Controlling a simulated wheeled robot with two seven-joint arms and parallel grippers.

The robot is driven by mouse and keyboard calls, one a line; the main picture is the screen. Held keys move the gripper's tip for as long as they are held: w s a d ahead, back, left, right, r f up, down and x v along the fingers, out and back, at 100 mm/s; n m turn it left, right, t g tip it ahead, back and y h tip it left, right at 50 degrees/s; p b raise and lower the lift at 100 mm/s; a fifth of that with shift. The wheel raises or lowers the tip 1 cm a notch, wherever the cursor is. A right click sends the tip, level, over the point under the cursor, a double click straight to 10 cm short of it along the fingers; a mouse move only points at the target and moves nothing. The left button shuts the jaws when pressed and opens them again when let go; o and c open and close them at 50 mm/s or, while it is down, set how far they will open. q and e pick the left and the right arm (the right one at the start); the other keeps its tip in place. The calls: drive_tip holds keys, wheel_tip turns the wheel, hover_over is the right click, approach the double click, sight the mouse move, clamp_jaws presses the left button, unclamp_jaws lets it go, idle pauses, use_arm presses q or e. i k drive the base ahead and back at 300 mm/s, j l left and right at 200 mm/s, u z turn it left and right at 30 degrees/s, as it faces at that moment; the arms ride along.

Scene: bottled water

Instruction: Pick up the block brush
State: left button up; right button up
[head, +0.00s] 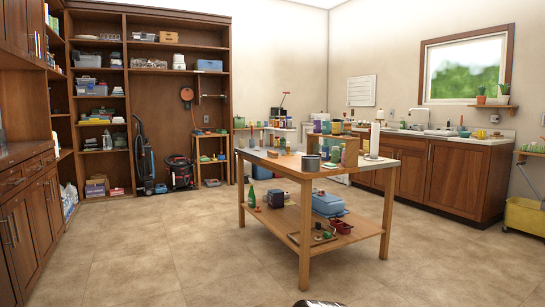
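I cannot pick out the block brush for certain in the head view; many small items are too small to tell apart. A wooden worktable (280,166) stands in the middle of the room. Its top holds a dark grey can (310,163), a green item (336,155), a paper towel roll (375,139) and several small things. Its lower shelf (350,238) holds a green bottle (252,197), a blue box (328,204) and a red bin (341,226). Neither of my grippers shows clearly.
Tall wooden shelves (123,60) with bins line the back left. An upright vacuum (143,155) and a red-black canister vacuum (180,172) stand there. A sink counter (455,180) is at the right, near a yellow bucket (523,217). The tiled floor (170,245) before the table is open.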

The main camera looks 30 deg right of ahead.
sight(271, 153)
drive_tip(key=z, duration=0.45)
drive_tip(key=i+z, duration=0.5)
drive_tip(key=z, duration=0.2)
drive_tip(key=i+z, duration=0.25)
drive_tip(key=z, duration=0.15)
